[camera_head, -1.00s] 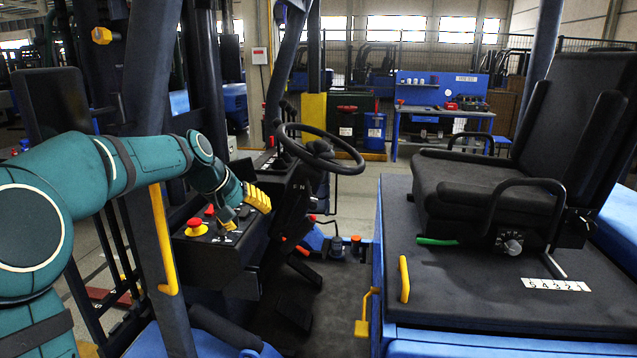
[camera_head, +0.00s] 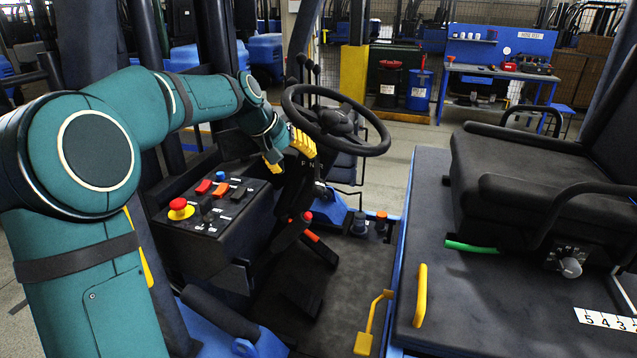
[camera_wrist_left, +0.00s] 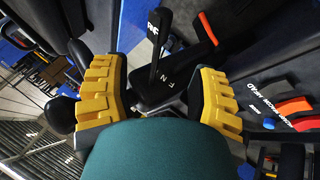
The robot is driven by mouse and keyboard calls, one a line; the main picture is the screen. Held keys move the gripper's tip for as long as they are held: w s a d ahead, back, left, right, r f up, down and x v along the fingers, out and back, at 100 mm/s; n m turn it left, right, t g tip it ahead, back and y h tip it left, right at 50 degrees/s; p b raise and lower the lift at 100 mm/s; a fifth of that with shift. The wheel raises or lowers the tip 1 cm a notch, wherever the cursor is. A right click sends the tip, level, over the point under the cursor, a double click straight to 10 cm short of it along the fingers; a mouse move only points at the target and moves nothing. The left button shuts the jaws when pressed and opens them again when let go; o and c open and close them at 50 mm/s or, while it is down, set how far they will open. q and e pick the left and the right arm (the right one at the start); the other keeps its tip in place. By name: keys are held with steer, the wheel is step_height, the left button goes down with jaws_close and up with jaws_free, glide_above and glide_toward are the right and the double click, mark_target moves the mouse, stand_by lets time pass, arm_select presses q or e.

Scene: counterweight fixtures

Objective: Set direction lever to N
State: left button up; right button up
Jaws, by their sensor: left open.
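The direction lever (camera_wrist_left: 160,32) is a black stick with a white label near its end, in the upper middle of the left wrist view. It rises by a black housing (camera_wrist_left: 150,100) printed with white letters F and N; I cannot tell which letter it is set to. My left gripper (camera_wrist_left: 157,72) is open, its yellow fingers on either side of the housing, with nothing clasped. In the head view the left gripper (camera_head: 287,154) is beside the steering column, just left of the steering wheel, and the lever cannot be made out there. My right gripper is out of view.
The steering wheel (camera_head: 336,122) is close to the right of the gripper. A console (camera_head: 215,222) with a red emergency button (camera_head: 180,208) and coloured switches lies below my left arm.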

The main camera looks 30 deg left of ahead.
mark_target(315, 181)
arm_select(q)
steer(key=x, duration=1.1)
steer(key=shift+w+b, duration=0.15)
steer(key=shift+b, duration=0.15)
